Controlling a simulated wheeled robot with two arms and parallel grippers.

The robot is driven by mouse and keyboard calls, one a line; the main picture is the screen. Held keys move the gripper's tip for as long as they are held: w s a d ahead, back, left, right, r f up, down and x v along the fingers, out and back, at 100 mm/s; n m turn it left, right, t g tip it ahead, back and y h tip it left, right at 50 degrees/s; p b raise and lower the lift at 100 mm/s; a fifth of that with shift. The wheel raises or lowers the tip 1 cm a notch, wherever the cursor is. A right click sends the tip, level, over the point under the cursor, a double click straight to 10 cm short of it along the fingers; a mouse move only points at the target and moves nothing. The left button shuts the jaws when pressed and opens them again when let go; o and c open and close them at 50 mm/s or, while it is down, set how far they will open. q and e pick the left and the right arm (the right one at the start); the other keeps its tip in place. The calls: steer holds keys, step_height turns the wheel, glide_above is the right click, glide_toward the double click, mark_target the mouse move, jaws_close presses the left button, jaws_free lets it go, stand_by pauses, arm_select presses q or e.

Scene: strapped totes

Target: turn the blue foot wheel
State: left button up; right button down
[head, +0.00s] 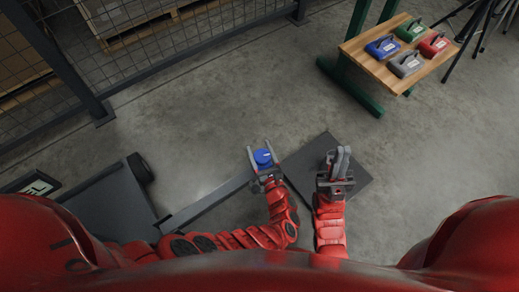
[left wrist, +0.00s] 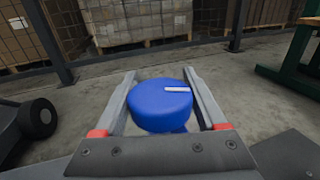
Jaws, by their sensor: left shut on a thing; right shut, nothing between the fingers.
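The blue foot wheel (head: 262,157) is a round knob at the end of a grey bar low over the floor. In the left wrist view the wheel (left wrist: 160,104) has a white mark on the right side of its top. My left gripper (head: 261,150) has a finger on each side of the wheel and is shut on it. The same gripper fills the lower part of the left wrist view (left wrist: 163,100). My right gripper (head: 340,160) is shut and empty, to the right of the wheel, above a dark plate.
The dark flat plate (head: 358,182) lies on the floor at the right. A grey wheeled platform (head: 112,208) is at the left. A wooden-topped bench (head: 362,58) with several coloured cases stands at the back right. A mesh fence (head: 175,55) runs along the back left. The middle floor is clear.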

arm_select(q)
steer(key=c, duration=0.3)
